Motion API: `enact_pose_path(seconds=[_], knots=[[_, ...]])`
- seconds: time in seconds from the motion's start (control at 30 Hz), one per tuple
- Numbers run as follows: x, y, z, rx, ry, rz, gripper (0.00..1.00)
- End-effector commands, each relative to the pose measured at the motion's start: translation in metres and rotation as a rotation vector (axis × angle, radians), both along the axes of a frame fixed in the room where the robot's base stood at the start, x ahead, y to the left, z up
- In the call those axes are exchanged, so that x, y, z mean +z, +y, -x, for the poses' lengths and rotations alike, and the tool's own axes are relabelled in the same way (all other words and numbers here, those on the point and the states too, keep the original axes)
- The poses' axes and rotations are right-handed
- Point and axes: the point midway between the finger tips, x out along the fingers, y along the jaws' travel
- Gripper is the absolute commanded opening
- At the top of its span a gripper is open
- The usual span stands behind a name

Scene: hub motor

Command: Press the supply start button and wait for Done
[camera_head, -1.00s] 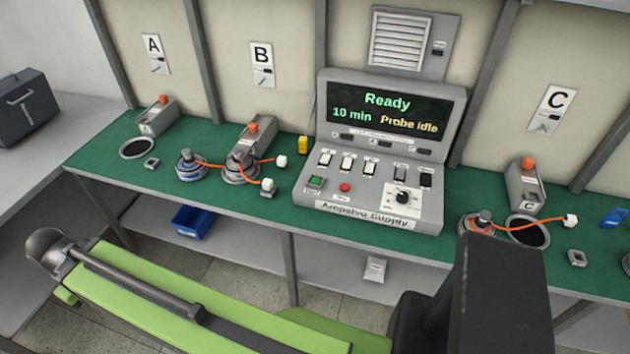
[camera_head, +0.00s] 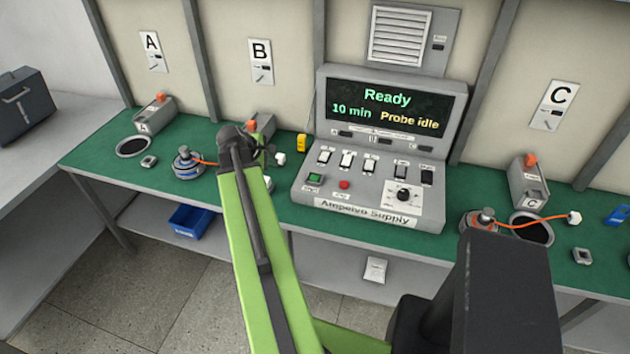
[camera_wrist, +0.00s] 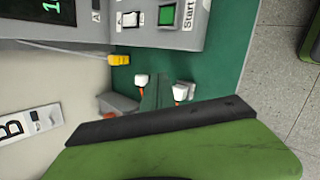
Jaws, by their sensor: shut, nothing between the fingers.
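The grey Ampelvo Supply console (camera_head: 440,205) stands on the green bench, and its screen (camera_head: 390,105) reads "Ready", "10 min" and "Probe idle". The green start button (camera_head: 315,179) is at the console's front left. In the wrist view the green button (camera_wrist: 166,15) sits at the top edge, beside the label "Start". My gripper (camera_head: 264,152) is shut and empty, left of the console near station B and apart from the button. The arm's end hides most of the hub motor at B.
A red button (camera_head: 344,185) lies right of the green one, with switches behind and a dial (camera_head: 403,195) to the right. A yellow block (camera_head: 302,143) and white connectors (camera_head: 280,158) stand between my gripper and the console. Hub motors sit at A (camera_head: 187,163) and C (camera_head: 478,222).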

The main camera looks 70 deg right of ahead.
Motion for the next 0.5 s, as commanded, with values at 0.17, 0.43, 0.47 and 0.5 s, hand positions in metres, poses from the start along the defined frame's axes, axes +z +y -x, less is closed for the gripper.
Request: enact_pose_path(seconds=[0.17, 0.43, 0.47, 0.5], knots=[[0.008, -0.059, 0.077, 0.018, 0.132, 0.057, 0.0], [0.014, -0.082, 0.114, 0.033, 0.205, 0.077, 0.0], [0.015, -0.082, 0.114, 0.033, 0.205, 0.077, 0.0], [0.015, -0.081, 0.114, 0.034, 0.205, 0.077, 0.0]])
